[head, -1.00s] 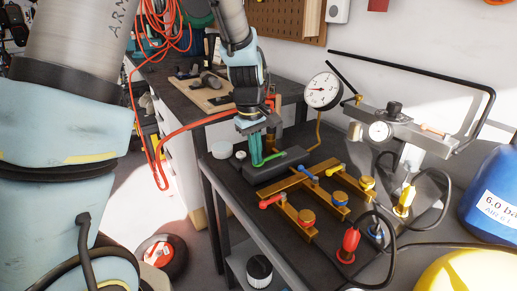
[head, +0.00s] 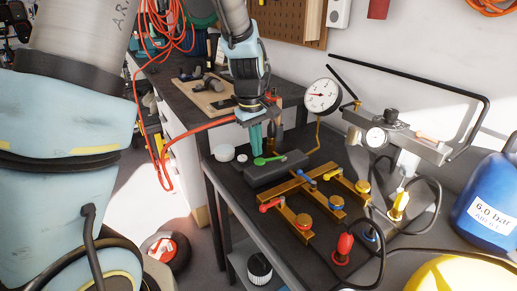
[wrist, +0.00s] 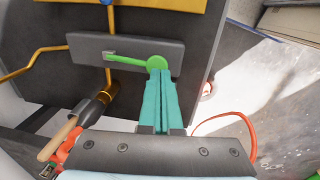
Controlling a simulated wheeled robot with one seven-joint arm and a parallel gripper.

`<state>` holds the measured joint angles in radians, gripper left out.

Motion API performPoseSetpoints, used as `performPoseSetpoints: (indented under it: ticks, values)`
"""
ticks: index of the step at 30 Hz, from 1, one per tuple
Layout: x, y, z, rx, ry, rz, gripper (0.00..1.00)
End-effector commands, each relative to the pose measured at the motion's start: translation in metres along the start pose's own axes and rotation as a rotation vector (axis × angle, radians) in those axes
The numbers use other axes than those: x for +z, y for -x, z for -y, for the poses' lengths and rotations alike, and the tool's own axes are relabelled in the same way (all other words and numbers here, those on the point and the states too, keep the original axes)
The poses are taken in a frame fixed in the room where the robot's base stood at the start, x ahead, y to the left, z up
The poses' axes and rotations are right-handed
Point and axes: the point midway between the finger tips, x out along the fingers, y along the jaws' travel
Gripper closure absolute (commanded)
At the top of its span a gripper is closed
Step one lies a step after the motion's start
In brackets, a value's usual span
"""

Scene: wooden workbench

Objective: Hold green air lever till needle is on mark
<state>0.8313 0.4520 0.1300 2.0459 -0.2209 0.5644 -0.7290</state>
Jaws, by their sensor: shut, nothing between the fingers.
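The green lever (head: 271,159) sits on a dark block on the bench. In the wrist view the green lever (wrist: 128,59) runs left from its round green end (wrist: 157,63). My gripper (head: 256,150) is shut with nothing between its teal fingers, tips down at that round end. In the wrist view my gripper's fingertips (wrist: 158,73) overlap its lower edge; I cannot tell whether they touch. The round white gauge (head: 322,96) stands behind on a brass pipe. Its needle and a red mark are too small to read exactly.
A red plug (head: 344,247), a blue tank (head: 492,212) and a white round lid (head: 224,153) are nearby.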

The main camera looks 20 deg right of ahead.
Motion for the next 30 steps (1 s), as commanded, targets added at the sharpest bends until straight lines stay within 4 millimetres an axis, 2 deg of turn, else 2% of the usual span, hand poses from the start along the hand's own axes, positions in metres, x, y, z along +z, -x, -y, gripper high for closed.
performPoseSetpoints:
  ticks: [1,4,9,15,21,30]
  values:
    - [-0.003,0.017,-0.002,0.0,0.001,0.0,1.0]
    - [-0.006,0.029,-0.004,0.005,-0.002,-0.003,1.0]
    - [-0.005,0.067,-0.006,0.005,-0.002,-0.004,1.0]
    - [-0.005,0.1,-0.009,0.002,-0.001,-0.001,1.0]
    - [-0.005,0.113,-0.009,0.0,-0.001,-0.001,1.0]
    - [-0.005,0.114,-0.009,-0.001,-0.001,0.0,1.0]
